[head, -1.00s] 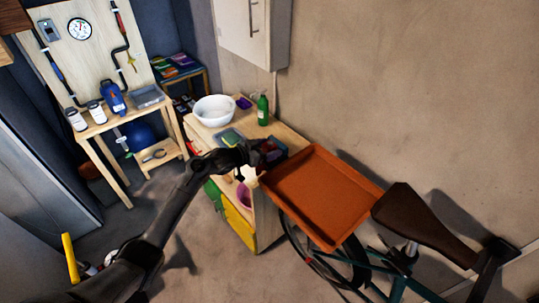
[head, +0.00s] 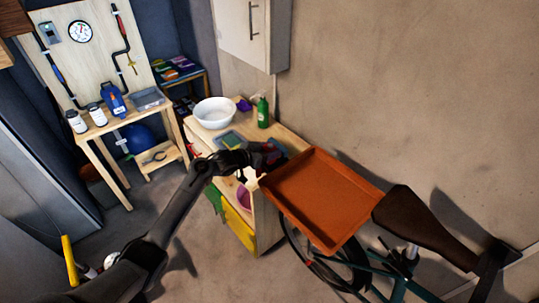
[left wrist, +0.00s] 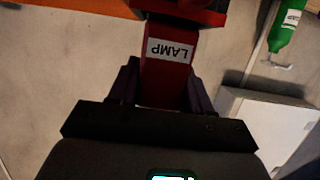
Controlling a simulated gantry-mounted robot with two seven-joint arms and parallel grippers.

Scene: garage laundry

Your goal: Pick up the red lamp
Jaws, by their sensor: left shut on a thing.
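The red lamp (left wrist: 163,80) shows in the left wrist view as a red body with a white label reading LAMP, upside down in the picture. My left gripper (left wrist: 163,92) is shut on it, one dark finger on each side. In the head view my left gripper (head: 262,160) is over the right part of the wooden cabinet top, close to the orange tray. There only a small reddish part of the lamp (head: 274,152) shows beside the fingers. I cannot tell whether the lamp touches the cabinet top. My right gripper is not in view.
The orange tray (head: 318,200) is just right of the gripper, above a bicycle with a brown saddle (head: 415,215). A white bowl (head: 213,112) and a green bottle (head: 263,112) stand farther back on the cabinet. A workbench (head: 125,118) is at the back left.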

